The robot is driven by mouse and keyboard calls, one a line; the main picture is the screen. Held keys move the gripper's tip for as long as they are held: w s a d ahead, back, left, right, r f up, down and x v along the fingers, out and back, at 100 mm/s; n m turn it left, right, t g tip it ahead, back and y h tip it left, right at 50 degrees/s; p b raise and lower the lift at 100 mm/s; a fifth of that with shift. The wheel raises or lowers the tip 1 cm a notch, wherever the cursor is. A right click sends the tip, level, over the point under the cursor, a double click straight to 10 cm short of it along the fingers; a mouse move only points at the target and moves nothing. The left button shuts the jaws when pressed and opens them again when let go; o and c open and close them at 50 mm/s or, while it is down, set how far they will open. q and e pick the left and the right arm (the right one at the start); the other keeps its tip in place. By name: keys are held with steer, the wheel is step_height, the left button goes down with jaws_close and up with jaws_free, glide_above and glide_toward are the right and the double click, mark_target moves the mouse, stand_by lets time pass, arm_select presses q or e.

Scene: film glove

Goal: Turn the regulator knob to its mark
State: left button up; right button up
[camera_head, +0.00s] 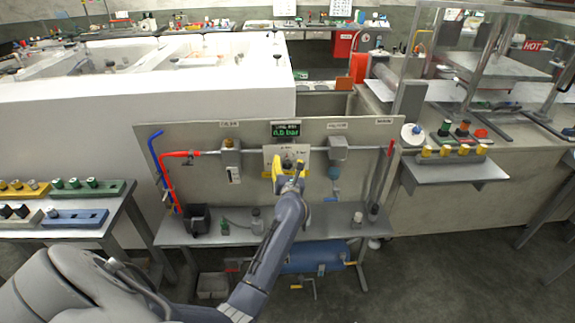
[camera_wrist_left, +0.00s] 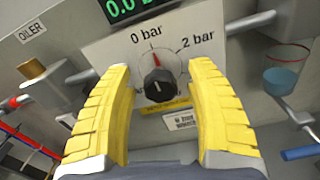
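A red mark shows just above the knob. A green display (camera_wrist_left: 125,8) above reads 0.0 bar; it also shows in the head view (camera_head: 285,130). My left gripper (camera_wrist_left: 158,92) has two yellow fingers, spread apart on either side of the knob, with visible gaps. In the head view, my left gripper (camera_head: 289,168) is in front of the panel and hides part of the knob. My right gripper is not in view.
An oiler (camera_wrist_left: 45,78) with a brass cap is left of the panel. A clear cup with blue liquid (camera_wrist_left: 288,75) is at right. Fittings stand on the bench (camera_head: 180,235) below. Side tables hold coloured caps (camera_head: 75,183) and yellow knobs (camera_head: 445,150).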

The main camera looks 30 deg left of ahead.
arm_select(q)
jaws_close()
steer(key=shift+m, duration=0.3)
steer(key=m, duration=0.3)
steer(key=shift+m, duration=0.4)
steer(key=m, duration=0.4)
steer(key=shift+w+d+m, duration=0.1)
steer(key=shift+m, duration=0.2)
steer(key=m, duration=0.7)
steer(key=shift+f, duration=0.15)
steer(key=m, duration=0.3)
steer(key=shift+m, duration=0.4)
steer(key=shift+f+m, duration=0.15)
steer(key=shift+m, duration=1.85)
